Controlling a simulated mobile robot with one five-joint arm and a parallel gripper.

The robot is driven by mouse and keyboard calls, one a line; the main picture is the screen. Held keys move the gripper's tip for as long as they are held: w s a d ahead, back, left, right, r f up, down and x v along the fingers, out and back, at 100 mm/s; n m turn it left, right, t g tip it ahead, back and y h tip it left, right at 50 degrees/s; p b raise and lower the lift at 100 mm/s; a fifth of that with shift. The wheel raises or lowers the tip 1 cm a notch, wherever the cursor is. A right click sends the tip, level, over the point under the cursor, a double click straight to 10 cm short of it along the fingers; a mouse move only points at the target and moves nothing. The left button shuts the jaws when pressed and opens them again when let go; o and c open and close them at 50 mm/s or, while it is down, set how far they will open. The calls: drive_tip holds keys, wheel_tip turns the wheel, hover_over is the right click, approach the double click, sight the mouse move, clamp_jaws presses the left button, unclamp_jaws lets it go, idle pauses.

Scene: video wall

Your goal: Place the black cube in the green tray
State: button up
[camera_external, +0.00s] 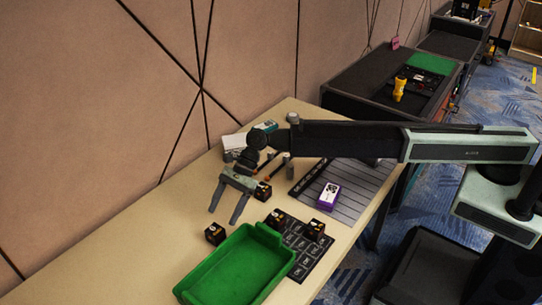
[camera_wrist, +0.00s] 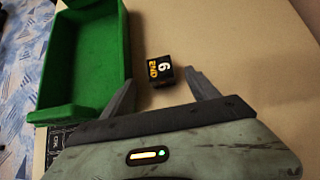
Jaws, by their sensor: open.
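A black cube (camera_external: 215,233) with white and orange markings sits on the table, left of the green tray (camera_external: 235,268). In the wrist view this cube (camera_wrist: 160,70) lies just ahead of and roughly between the fingertips of my gripper (camera_wrist: 160,80), with some space on either side. My gripper (camera_external: 224,216) is open and empty, its fingers pointing down toward the table near the cube. The tray (camera_wrist: 88,60) is empty and stands left of the cube in the wrist view. Other similar black cubes are one beside my gripper (camera_external: 263,191) and two on a dark mat (camera_external: 314,229).
The dark labelled mat (camera_external: 318,262) lies right of the tray. A purple-and-white box (camera_external: 329,195) sits on a grey striped mat (camera_external: 362,195) farther right. Small tools and a white item (camera_external: 234,143) lie near the wall behind my arm.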

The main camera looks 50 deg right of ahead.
sight(216, 228)
drive_tip(key=b+x, duration=0.4)
drive_tip(key=x, duration=0.3)
drive_tip(key=shift+f+b, duration=0.35)
drive_tip(key=shift+b, duration=0.05)
drive_tip(key=shift+a, duration=0.15)
drive_tip(key=shift+r, duration=0.2)
drive_tip(key=shift+c, duration=0.9)
clamp_jaws()
wheel_tip(216, 228, up, 10)
drive_tip(key=p, duration=1)
drive_tip(key=shift+r+p, duration=0.15)
drive_tip(key=shift+p, duration=0.2)
